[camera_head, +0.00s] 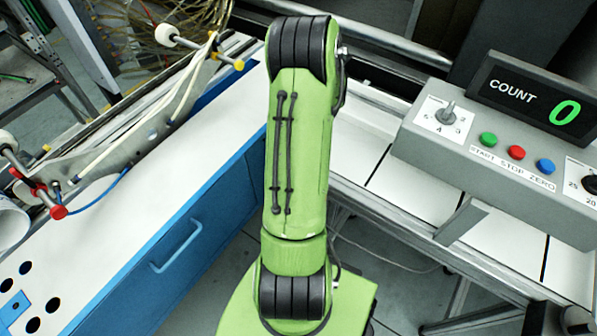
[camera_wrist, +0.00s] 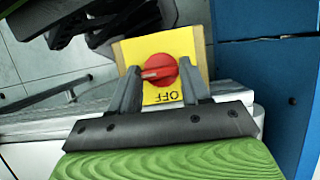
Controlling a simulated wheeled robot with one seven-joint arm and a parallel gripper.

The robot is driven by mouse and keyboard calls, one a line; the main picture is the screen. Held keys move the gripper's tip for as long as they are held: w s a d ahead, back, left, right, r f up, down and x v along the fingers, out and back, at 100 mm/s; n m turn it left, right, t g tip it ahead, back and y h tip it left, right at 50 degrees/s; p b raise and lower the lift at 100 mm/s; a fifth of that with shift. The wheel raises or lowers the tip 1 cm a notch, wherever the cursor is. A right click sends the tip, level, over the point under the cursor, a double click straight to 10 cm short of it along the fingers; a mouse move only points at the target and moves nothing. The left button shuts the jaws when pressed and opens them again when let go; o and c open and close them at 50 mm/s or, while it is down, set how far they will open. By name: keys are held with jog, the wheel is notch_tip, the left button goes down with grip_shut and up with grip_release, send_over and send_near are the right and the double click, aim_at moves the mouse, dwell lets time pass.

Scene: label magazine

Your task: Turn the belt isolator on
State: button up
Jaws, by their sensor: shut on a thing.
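The belt isolator is a red round knob (camera_wrist: 168,67) on a yellow plate (camera_wrist: 135,51), seen in the wrist view. The knob carries a pale mark on its left side. The word OFF stands upside down on the plate, below the knob in the picture. My gripper (camera_wrist: 159,72) has one finger at each side of the knob and is shut on it. The fingers hide parts of the plate's sides. In the head view my green arm fills the middle, and neither the isolator nor my gripper shows.
A grey control box (camera_head: 500,165) with green, red and blue buttons stands at the right; its display (camera_head: 530,98) reads COUNT 0. A blue drawer unit (camera_head: 195,235) with a white top is at the left. A blue panel (camera_wrist: 270,70) lies right of the isolator in the wrist view.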

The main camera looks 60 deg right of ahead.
jog(key=o, duration=1.1)
jog(key=shift+c, duration=0.2)
jog(key=shift+r, duration=0.1)
jog(key=p+v, duration=0.5)
jog(key=v, duration=1)
jog(key=shift+r+p, duration=0.3)
